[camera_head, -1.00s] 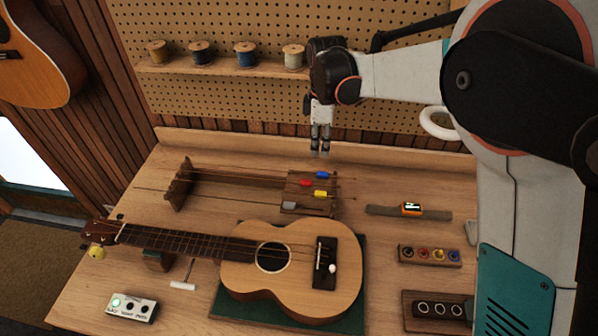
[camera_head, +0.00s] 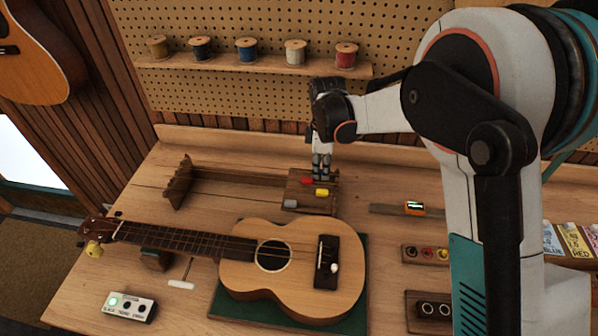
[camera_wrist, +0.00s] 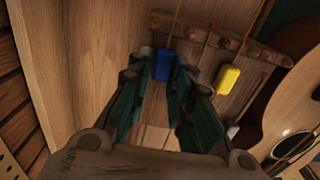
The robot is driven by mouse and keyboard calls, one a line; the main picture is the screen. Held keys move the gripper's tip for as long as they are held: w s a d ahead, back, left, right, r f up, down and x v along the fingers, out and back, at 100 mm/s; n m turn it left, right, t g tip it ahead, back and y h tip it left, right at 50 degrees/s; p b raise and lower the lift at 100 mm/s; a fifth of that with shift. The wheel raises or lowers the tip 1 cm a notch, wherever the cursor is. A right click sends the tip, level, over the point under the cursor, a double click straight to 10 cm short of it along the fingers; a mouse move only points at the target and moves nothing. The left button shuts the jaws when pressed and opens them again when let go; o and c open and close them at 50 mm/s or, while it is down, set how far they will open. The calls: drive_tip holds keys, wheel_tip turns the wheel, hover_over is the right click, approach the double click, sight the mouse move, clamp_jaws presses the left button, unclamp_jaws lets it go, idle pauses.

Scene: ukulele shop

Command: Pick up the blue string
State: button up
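The blue string's blue tag (camera_wrist: 164,66) shows in the wrist view between the two fingertips of my gripper (camera_wrist: 161,76). The fingers stand apart on either side of it; whether they touch it is unclear. In the head view my gripper (camera_head: 322,176) points down at the back edge of the small wooden string holder (camera_head: 326,208) and hides the blue tag. The yellow tag also shows in the wrist view (camera_wrist: 228,79), right of the fingers.
A ukulele (camera_head: 300,255) lies on a green mat in front of the holder. A notched wooden rest (camera_head: 178,184) stands left. A shelf (camera_head: 215,66) with several spools hangs behind.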

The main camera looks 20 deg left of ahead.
drive_tip(key=c, duration=0.4)
drive_tip(key=shift+r, duration=0.15)
wheel_tip(320, 180, up, 25)
drive_tip(key=p, duration=0.6)
idle(0.6)
